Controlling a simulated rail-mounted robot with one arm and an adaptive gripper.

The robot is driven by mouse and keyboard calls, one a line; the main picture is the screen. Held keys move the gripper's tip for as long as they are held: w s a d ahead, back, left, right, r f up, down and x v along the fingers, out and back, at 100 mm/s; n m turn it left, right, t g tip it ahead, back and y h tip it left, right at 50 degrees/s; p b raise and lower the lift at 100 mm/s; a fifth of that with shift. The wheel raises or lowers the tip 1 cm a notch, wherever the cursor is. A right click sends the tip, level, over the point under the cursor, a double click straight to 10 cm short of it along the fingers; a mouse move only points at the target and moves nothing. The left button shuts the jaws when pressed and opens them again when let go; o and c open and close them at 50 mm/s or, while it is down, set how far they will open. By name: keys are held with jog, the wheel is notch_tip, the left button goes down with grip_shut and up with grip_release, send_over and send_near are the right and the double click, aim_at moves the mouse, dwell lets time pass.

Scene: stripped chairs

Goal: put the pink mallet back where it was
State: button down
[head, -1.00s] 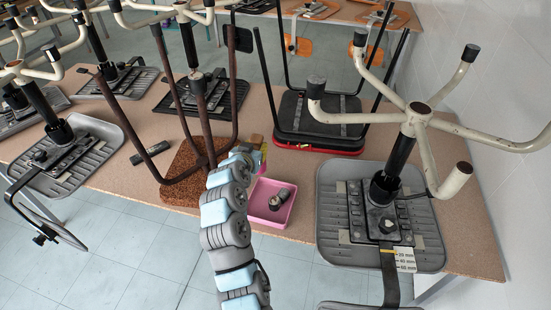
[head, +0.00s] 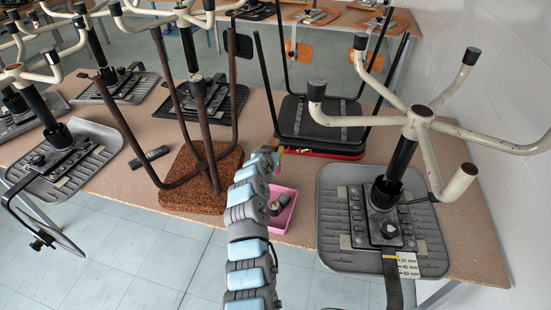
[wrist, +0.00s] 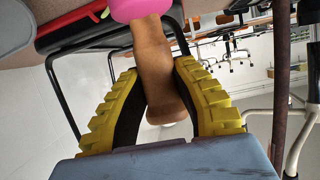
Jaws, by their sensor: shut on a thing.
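The pink mallet shows in the wrist view, with its pink head (wrist: 138,9) at the top edge and its wooden handle (wrist: 154,65) running down between the fingers. My gripper (wrist: 157,78) has yellow ribbed fingers with dark inner pads and is shut on the handle. The lower end of the handle lies close to my palm. In the head view my arm hides most of my gripper and the mallet, left of and beyond the pink tray (head: 291,222).
The pink tray holds a small grey part (head: 276,206). A brown speckled seat (head: 205,195) with upturned legs stands left of my arm. A black and red upturned chair (head: 318,122) is behind. A grey chair (head: 340,245) with cream legs fills the right. The table (head: 125,190) has a bare front left strip.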

jog(key=shift+w+d+f, duration=0.2)
jog(key=shift+w+f, duration=0.15)
jog(key=shift+w, duration=0.05)
jog(key=shift+w+d+f+b, duration=0.1)
jog(key=shift+w+f+b, duration=0.1)
jog(key=shift+f, duration=0.2)
jog(key=shift+w+d+f+b, duration=0.1)
jog(key=shift+f+b, duration=0.1)
jog(key=shift+f, duration=0.15)
jog(key=shift+f+b, duration=0.4)
jog(key=shift+f, duration=0.85)
jog(key=shift+f, duration=0.2)
jog(key=c, duration=1)
grip_release()
jog(key=shift+o, duration=0.2)
jog(key=shift+r, duration=0.1)
